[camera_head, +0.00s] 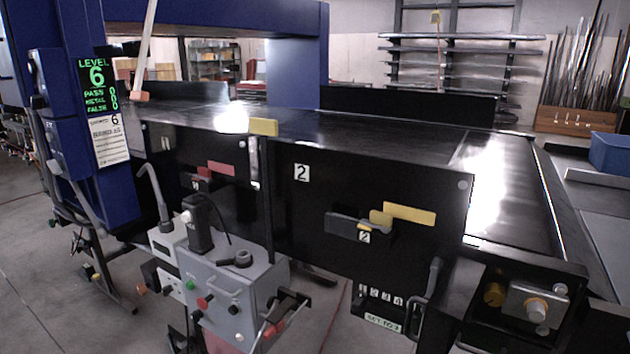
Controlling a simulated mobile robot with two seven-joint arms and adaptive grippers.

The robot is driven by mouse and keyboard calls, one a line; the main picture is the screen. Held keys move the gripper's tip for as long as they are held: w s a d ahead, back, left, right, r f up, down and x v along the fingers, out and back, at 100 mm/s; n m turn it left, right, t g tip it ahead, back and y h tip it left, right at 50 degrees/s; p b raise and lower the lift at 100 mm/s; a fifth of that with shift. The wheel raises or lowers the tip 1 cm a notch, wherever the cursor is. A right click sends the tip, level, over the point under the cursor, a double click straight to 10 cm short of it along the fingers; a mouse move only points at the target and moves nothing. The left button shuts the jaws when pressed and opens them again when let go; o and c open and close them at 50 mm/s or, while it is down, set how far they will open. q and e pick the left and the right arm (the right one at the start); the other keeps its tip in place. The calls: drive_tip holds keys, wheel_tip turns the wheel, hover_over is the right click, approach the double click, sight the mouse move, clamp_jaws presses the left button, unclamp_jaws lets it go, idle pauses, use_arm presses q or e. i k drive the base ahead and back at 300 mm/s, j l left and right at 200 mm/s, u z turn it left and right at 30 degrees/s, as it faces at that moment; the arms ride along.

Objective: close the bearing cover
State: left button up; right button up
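At the right end of the conveyor's near side, a black bearing housing (568,277) stands open at the front. Inside it show a brass-coloured round part (494,294) and a silver block with a tan knob (537,309). A dark upright panel with a black handle (431,282) stands at the housing's left side. It looks like the bearing cover swung open, but its dark edges are hard to tell apart. Neither of my grippers is in view.
The black conveyor belt (375,134) runs above black side panels; one is marked 2 (301,173) and has a yellow-handled latch (408,214). A grey control box (225,290) stands in front at left. A blue bin (610,153) is at far right.

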sight(453, 302)
drive_tip(key=i+j, duration=0.25)
drive_tip(key=j, duration=0.15)
drive_tip(key=i+j, duration=0.25)
drive_tip(key=i+j+z, duration=0.15)
drive_tip(key=j+z, duration=0.15)
drive_tip(key=i+j+z, duration=0.1)
drive_tip(key=j+z, duration=0.2)
drive_tip(key=i+j+z, duration=0.1)
drive_tip(key=j+z, duration=0.3)
drive_tip(key=z, duration=1.05)
